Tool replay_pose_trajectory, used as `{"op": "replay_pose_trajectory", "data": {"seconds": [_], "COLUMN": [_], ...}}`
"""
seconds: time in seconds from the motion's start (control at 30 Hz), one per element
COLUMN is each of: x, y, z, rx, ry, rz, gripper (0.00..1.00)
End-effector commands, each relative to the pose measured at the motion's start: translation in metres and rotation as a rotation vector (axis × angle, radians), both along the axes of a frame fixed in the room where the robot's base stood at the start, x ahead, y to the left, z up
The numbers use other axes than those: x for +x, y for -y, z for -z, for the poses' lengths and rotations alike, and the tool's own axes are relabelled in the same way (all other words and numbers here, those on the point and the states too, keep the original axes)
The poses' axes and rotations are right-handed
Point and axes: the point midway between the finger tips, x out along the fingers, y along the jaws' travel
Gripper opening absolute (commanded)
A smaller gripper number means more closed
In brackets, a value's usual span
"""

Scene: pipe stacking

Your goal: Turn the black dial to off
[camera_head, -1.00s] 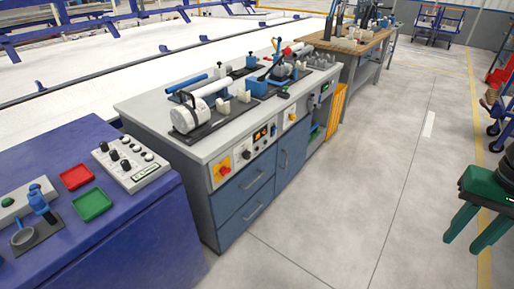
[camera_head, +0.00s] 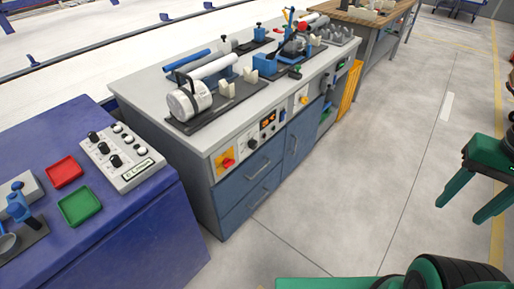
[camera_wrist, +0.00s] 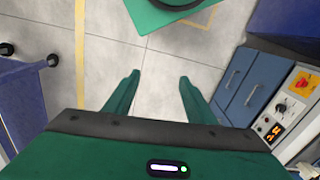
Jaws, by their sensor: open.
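A black dial (camera_head: 252,144) sits on the front panel (camera_head: 243,157) of the grey-topped workbench, between a red-and-yellow switch (camera_head: 225,161) and a lit orange display (camera_head: 268,120). It is small, and I cannot read its setting. The dial also shows in the wrist view (camera_wrist: 281,109), at the right edge. My green gripper (camera_head: 461,208) is at the right side of the head view, far from the panel. In the wrist view its two fingers (camera_wrist: 158,78) are spread apart with only floor between them.
A blue table (camera_head: 150,220) at left carries a control box (camera_head: 122,158) with several black and white knobs, plus red (camera_head: 64,171) and green (camera_head: 79,206) trays. Pipes and clamps lie on the workbench (camera_head: 138,86). Floor (camera_head: 360,190) between bench and gripper is clear.

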Motion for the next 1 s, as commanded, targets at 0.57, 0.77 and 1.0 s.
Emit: {"op": "replay_pose_trajectory", "data": {"seconds": [0.57, 0.77, 1.0], "x": [0.167, 0.215, 0.259], "y": [-0.059, -0.105, -0.171], "z": [0.095, 0.143, 0.197], "rx": [0.156, 0.303, 0.526], "ry": [0.023, 0.034, 0.033], "rz": [-0.035, -0.002, 0.091], "gripper": [0.50, 0.50, 0.50]}}
